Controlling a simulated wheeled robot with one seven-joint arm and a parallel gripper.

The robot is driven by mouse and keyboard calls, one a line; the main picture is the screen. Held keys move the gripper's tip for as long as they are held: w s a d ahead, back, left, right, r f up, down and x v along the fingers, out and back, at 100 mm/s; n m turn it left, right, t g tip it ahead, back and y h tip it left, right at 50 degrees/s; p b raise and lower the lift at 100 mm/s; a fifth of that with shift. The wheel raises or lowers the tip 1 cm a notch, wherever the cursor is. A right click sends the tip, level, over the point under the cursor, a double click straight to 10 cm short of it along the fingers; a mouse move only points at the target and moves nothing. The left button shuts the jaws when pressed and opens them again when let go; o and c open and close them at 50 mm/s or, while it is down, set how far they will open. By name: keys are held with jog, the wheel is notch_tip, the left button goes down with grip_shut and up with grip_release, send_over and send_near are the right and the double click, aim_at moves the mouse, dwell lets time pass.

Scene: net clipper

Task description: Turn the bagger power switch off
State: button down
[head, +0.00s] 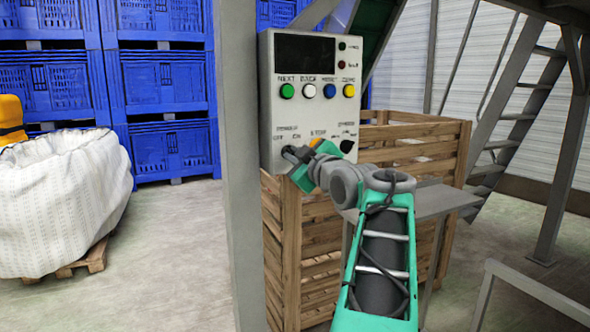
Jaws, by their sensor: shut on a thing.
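The bagger control box (301,108) is a light grey panel fixed to a grey post, with a dark display at its top. It has a row of green, white, blue and yellow buttons and a lower row of controls. My gripper (289,151) is at the lower left of the panel, by the label that seems to read "POWER". It is shut on what appears to be the power switch, which the gripper hides, so its position cannot be told. A black rotary knob (347,146) shows to the right of my gripper.
A grey post (240,190) stands just left of the box. A wooden crate (412,150) and a small grey shelf (425,202) are behind and below my arm. Blue crates (160,85), a white bulk bag (62,205) and a metal stair (515,120) stand farther off.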

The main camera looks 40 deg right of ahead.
jog(key=shift+n+b, duration=0.35)
jog(key=shift+n, duration=0.25)
jog(key=c, duration=1.5)
grip_release()
jog(key=shift+s, duration=0.1)
jog(key=v, duration=0.7)
jog(key=shift+s+a+p, duration=0.2)
jog(key=shift+s+p, duration=0.1)
